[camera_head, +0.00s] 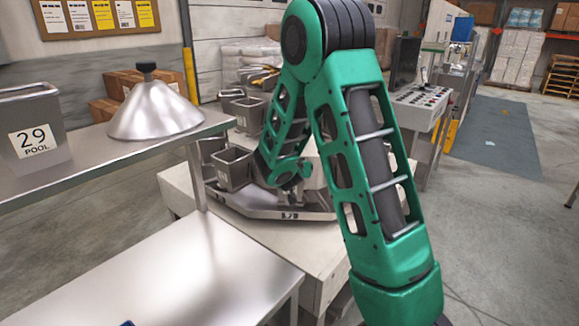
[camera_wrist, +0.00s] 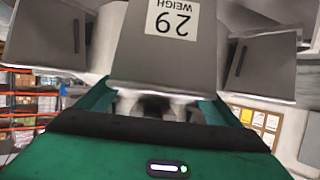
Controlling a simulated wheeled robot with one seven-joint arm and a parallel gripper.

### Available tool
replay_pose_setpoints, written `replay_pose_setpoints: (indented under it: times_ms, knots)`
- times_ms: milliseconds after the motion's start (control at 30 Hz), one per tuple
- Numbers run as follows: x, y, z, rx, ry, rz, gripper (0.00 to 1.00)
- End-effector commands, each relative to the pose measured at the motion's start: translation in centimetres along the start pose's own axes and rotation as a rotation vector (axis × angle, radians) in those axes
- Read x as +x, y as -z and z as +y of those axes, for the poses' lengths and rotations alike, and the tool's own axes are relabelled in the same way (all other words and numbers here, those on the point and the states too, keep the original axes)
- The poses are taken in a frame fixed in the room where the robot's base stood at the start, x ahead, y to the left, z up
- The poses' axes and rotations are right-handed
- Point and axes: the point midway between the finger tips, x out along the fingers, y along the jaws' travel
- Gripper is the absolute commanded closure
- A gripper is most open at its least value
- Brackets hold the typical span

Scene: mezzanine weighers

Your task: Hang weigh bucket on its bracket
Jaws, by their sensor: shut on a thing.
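The weigh bucket (camera_wrist: 165,60), a grey metal box with a white "29 WEIGH" label, fills the top middle of the wrist view. Its label appears upside down there. My gripper (camera_wrist: 155,106) is shut on it at its near edge; the exact grip is dark and partly hidden. In the head view my green arm reaches down among the weigher's buckets, and I cannot clearly make out the held bucket. The bracket is not clearly visible in either view, so I cannot tell whether the bucket touches it.
Neighbouring grey buckets stand close on the left (camera_wrist: 62,35) and right (camera_wrist: 262,58) of the held one. A "29 POOL" bucket (camera_head: 38,140) and a metal cone (camera_head: 155,112) stand on a steel shelf (camera_head: 110,150). The lower steel table (camera_head: 180,275) is mostly bare.

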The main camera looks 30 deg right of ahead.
Motion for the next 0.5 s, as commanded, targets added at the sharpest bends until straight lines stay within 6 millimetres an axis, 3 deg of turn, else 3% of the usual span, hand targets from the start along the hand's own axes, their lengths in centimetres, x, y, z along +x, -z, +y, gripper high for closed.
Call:
replay_pose_setpoints:
  times_ms: [300,333,367,500]
  knots:
    - [0.20,-0.38,0.01,0.000,0.000,0.002,0.74]
    - [0.20,-0.35,0.01,0.000,0.000,0.002,0.09]
    - [0.19,-0.35,0.01,0.000,0.000,0.002,0.02]
    - [0.20,-0.39,0.01,0.000,0.000,0.002,0.00]
